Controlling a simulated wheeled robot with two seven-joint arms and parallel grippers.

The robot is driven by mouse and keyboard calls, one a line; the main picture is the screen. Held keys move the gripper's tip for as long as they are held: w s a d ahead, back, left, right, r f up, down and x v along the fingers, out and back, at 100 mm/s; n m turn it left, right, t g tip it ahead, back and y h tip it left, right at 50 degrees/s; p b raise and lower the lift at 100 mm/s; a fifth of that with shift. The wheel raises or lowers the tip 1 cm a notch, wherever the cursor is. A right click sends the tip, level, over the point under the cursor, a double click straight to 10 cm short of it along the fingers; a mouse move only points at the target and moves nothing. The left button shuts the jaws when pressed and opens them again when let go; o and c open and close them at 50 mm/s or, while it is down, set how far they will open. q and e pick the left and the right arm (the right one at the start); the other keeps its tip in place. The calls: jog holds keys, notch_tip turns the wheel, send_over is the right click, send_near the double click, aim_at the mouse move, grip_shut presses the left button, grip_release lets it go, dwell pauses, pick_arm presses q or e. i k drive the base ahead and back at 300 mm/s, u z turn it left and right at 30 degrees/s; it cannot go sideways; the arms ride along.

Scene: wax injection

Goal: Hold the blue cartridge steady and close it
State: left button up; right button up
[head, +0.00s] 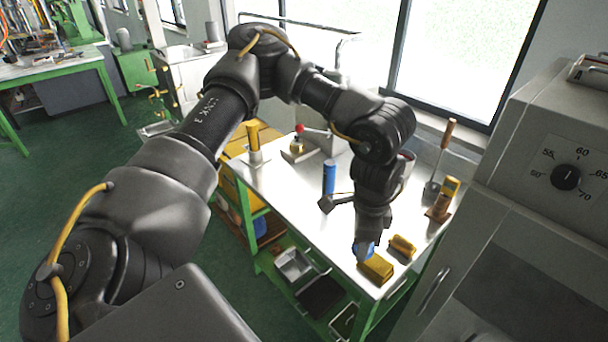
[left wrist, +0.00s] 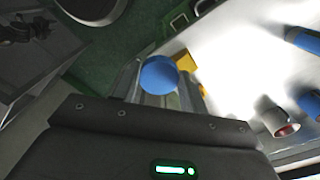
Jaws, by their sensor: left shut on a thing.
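My left gripper (head: 366,250) points down over the front part of the white table (head: 290,205). It is shut on a blue round piece (head: 359,248). In the left wrist view the rounded blue end (left wrist: 159,75) shows between the fingers; whether it is a cap or the cartridge's end I cannot tell. A blue cylinder (head: 329,177) stands upright farther back on the table, apart from the gripper. In the left wrist view, two blue cylindrical things (left wrist: 304,40) show at the right edge, partly cut off. My right gripper is not in view.
A yellow block (head: 375,269) lies close to the left gripper, with another yellow piece (head: 402,246) to its right. A red-knobbed tool (head: 299,143) stands at the back. A grey machine with a dial (head: 567,177) stands at the right. The left-middle of the tabletop is clear.

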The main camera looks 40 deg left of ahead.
aim_at(329, 166)
jog(key=z, duration=0.05)
jog(key=k, duration=0.25)
jog(key=z, duration=1.15)
jog(key=k, duration=1.35)
jog(key=u, duration=1.6)
jog(key=i, duration=1)
jog(key=u, duration=0.05)
